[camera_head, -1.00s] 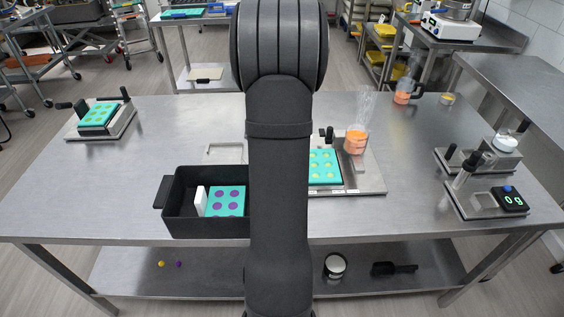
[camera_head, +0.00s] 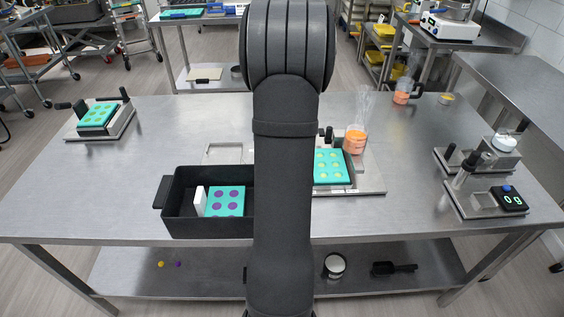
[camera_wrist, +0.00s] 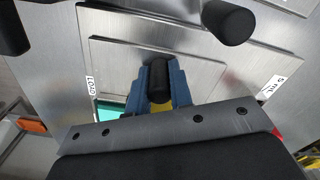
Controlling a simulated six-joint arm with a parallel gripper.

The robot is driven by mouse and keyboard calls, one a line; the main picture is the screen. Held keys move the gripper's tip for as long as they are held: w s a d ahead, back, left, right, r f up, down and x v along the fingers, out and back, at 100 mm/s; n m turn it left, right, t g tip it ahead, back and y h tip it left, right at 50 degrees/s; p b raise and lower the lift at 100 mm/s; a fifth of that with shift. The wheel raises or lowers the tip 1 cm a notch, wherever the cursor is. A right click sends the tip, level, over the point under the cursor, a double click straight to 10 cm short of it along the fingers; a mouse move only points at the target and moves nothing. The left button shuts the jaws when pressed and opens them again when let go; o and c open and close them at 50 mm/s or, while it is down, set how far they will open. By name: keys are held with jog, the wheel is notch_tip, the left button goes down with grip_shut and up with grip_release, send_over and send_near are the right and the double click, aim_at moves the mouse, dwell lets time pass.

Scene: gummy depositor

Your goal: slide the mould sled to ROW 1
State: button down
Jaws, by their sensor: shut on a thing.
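My gripper (camera_wrist: 158,88) shows in the wrist view, its blue fingers closed on a black upright handle (camera_wrist: 159,74). A teal edge (camera_wrist: 108,114) shows beside the fingers, partly hidden by the gripper. In the head view the teal mould with yellow-green cavities (camera_head: 332,166) sits on the depositor's metal base (camera_head: 372,186), just right of my arm, which hides its left side and my gripper. An orange-filled clear hopper (camera_head: 355,139) stands at the mould's upper right. The wrist view shows a LOAD label (camera_wrist: 91,87) and another label (camera_wrist: 268,89) that I cannot read surely.
A black bin (camera_head: 180,206) holding a teal mould with purple cavities (camera_head: 225,202) stands left of my arm. Another mould stand (camera_head: 99,116) is at the far left, a scale (camera_head: 509,198) at the right. A black knob (camera_wrist: 229,21) rises near my gripper. The table's left middle is clear.

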jog(key=d, duration=0.5)
jog(key=shift+d, duration=0.4)
jog(key=shift+r, duration=0.1)
jog(key=c, duration=1.3)
grip_release()
notch_tip(320, 180, up, 17)
jog(key=shift+r, duration=0.2)
